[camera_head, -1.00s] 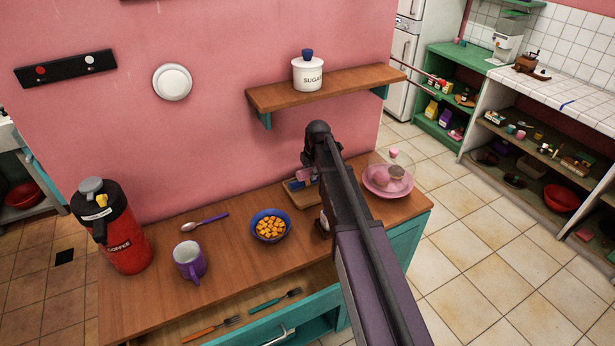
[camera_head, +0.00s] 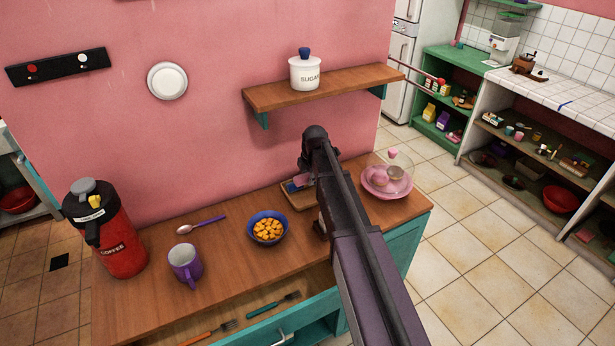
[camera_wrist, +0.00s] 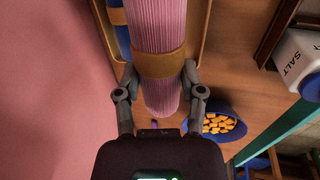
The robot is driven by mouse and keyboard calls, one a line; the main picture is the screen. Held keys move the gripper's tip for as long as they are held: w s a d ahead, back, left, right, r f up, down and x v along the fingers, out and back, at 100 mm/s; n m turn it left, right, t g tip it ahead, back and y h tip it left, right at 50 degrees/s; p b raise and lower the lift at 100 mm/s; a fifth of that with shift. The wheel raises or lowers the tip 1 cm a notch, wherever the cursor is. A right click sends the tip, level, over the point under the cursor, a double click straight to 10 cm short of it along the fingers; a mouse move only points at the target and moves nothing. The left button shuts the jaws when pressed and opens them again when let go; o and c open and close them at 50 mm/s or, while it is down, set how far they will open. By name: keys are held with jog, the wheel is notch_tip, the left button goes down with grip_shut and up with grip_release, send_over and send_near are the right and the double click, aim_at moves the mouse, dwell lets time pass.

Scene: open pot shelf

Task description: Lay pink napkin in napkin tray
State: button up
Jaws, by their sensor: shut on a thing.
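The pink napkin (camera_wrist: 160,95) is rolled up with a tan band around it. My gripper (camera_wrist: 157,78) is shut on it, with one finger on each side near the band. The wooden napkin tray (camera_head: 297,201) sits on the counter by the wall, partly hidden by my arm. In the wrist view its rim (camera_wrist: 203,28) shows beyond the napkin, which overlaps the tray in the picture. A blue napkin (camera_wrist: 121,35) lies in the tray, left of the pink one in that view. I cannot tell whether the pink napkin touches the tray.
The pink wall is close behind the tray. A bowl of orange cubes (camera_head: 267,228) stands left of the tray, a pink plate with a clear dome (camera_head: 386,181) right. A salt container (camera_wrist: 299,62) is near in the wrist view. A shelf with a sugar pot (camera_head: 305,72) hangs above.

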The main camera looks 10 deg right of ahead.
aim_at(307, 199)
jog(key=shift+s+d+f+b+x, duration=0.1)
jog(key=shift+s+b+x, duration=0.2)
jog(key=shift+b+x, duration=1.1)
jog(key=shift+s+d+f+b+x, duration=0.1)
jog(key=shift+s+b+x, duration=0.25)
jog(key=shift+b+x, duration=1.05)
jog(key=shift+s+d+f+b+x, duration=0.1)
jog(key=shift+s+b+x, duration=0.2)
jog(key=shift+b+x, duration=1.05)
jog(key=o, duration=1.2)
jog(key=shift+r, duration=0.25)
